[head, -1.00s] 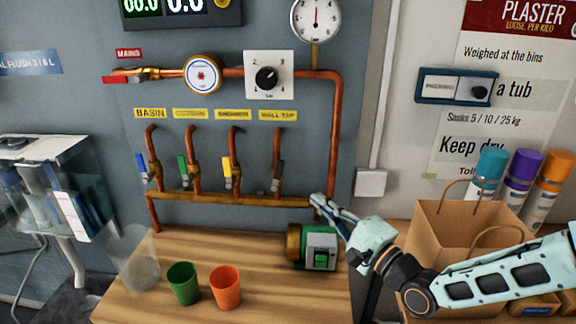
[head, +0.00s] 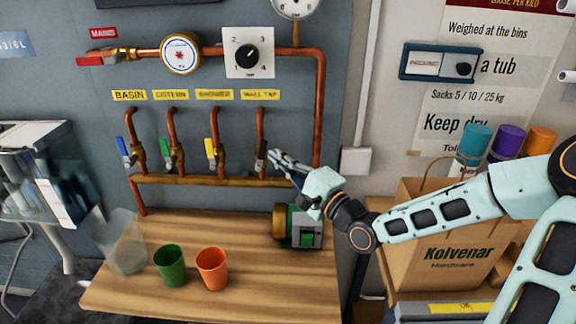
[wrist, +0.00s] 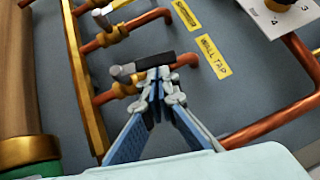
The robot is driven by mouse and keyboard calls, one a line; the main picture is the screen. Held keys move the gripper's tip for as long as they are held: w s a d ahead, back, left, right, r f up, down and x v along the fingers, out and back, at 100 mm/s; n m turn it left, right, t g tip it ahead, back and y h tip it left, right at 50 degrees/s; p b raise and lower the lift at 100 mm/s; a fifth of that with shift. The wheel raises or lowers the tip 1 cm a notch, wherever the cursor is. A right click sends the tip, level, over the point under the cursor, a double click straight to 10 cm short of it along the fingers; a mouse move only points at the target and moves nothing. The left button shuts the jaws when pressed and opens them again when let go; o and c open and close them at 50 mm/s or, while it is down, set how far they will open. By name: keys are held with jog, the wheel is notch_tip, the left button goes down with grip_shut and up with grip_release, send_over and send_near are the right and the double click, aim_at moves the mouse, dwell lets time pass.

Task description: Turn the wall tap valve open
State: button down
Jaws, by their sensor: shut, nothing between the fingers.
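The wall tap valve (head: 261,156) has a black lever and sits on the rightmost of the copper branch pipes, below the yellow WALL TAP label (head: 260,95). In the head view its lever points roughly upward. My gripper (head: 276,158) is shut and empty, its fingertips just right of the lever. In the wrist view the closed fingertips (wrist: 158,74) are right by the black lever (wrist: 150,63) and hide part of the valve and its pipe. I cannot tell whether they touch the lever.
Valves with blue (head: 123,150), green (head: 168,157) and yellow (head: 211,151) levers stand to the left. A brass manifold (head: 200,180) runs beneath. A paper bag (head: 415,255) is right.

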jog(key=shift+w+a, duration=0.15)
jog(key=shift+w, duration=0.05)
jog(key=shift+r, duration=0.15)
jog(key=p, duration=0.1)
jog(key=a+n+g+p, duration=0.1)
jog(key=p, duration=0.1)
jog(key=shift+a+r, duration=0.3)
jog(key=shift+r, duration=0.05)
jog(key=shift+f, duration=0.1)
jog(key=shift+s+d+h, duration=0.1)
jog(key=shift+d+h, duration=0.05)
jog(key=shift+h, duration=0.15)
